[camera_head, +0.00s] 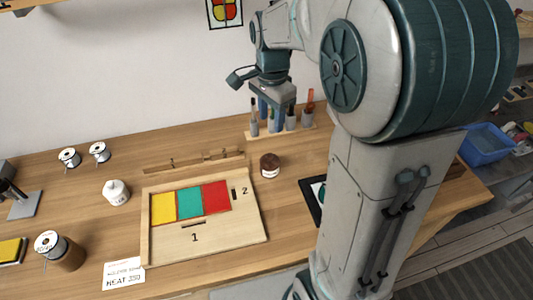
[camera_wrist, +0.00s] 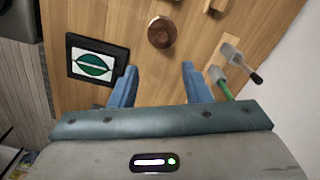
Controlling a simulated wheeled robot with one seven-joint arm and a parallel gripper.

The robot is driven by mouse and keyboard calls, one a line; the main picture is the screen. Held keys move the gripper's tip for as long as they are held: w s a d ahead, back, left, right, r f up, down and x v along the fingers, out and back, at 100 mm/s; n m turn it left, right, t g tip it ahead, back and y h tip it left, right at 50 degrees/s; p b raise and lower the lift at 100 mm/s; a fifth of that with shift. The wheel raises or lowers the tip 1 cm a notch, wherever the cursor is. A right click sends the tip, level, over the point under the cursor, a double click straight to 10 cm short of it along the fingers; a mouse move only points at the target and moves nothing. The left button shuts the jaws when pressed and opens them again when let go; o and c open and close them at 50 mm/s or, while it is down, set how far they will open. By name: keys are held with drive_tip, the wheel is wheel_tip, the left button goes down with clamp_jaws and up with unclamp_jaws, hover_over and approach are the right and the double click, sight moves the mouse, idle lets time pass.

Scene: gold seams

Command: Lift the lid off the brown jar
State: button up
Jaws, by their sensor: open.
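A small dark brown jar (camera_head: 270,165) stands upright on the wooden table, right of the wooden board. Its round brown top, which looks like the lid, shows from above in the wrist view (camera_wrist: 162,32). My gripper (camera_head: 276,112) hangs above the back of the table, higher than the jar and apart from it. In the wrist view my gripper (camera_wrist: 159,75) has its two blue fingers spread wide with nothing between them. The jar lies beyond the fingertips there.
A rack (camera_head: 305,128) of upright tools stands behind the jar. The board (camera_head: 225,232) with yellow, green and red panels lies to its left. A black-framed picture (camera_wrist: 70,60) lies on the other side. A white bottle (camera_head: 116,193) and several spools stand farther left.

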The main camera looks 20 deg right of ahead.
hover_over(270, 155)
drive_tip(key=f, duration=0.9)
drive_tip(key=shift+s, duration=0.2)
drive_tip(key=shift+w+f+p, duration=0.15)
drive_tip(key=shift+f+p, duration=0.05)
drive_tip(key=shift+f, duration=1)
drive_tip(key=shift+w+f+p, duration=0.1)
drive_tip(key=shift+f+p, duration=0.05)
drive_tip(key=shift+f, duration=1)
clamp_jaws()
